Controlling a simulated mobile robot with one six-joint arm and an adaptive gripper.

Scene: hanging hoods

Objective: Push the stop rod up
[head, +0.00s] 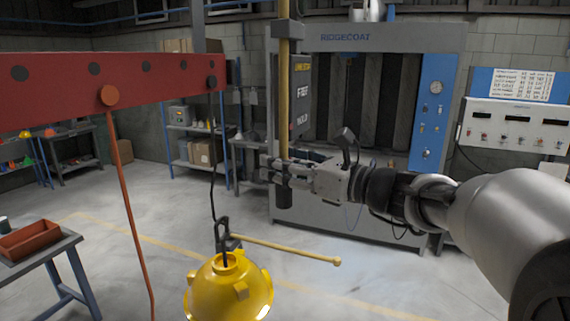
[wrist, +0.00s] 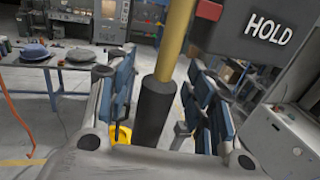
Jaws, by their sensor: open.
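The stop rod (head: 284,90) is a yellow vertical pole with a black grip (head: 284,198) at its lower end. My gripper (head: 280,172) is at the rod's lower part, near the top of the black grip. In the wrist view the yellow rod (wrist: 178,42) and black grip (wrist: 154,112) stand between the two open blue-padded fingers of my gripper (wrist: 163,82). A gap shows on both sides, so the fingers look apart from the rod. A dark sign box (head: 300,73) beside the rod reads HOLD; a red piece (wrist: 209,10) shows at its edge.
A red beam (head: 150,72) crosses the upper left, with an orange rope hanging down. A yellow hood (head: 229,290) with a yellow bar (head: 290,248) hangs below my gripper. A table (head: 55,246) with an orange tray stands left. A grey spray booth (head: 370,38) is behind.

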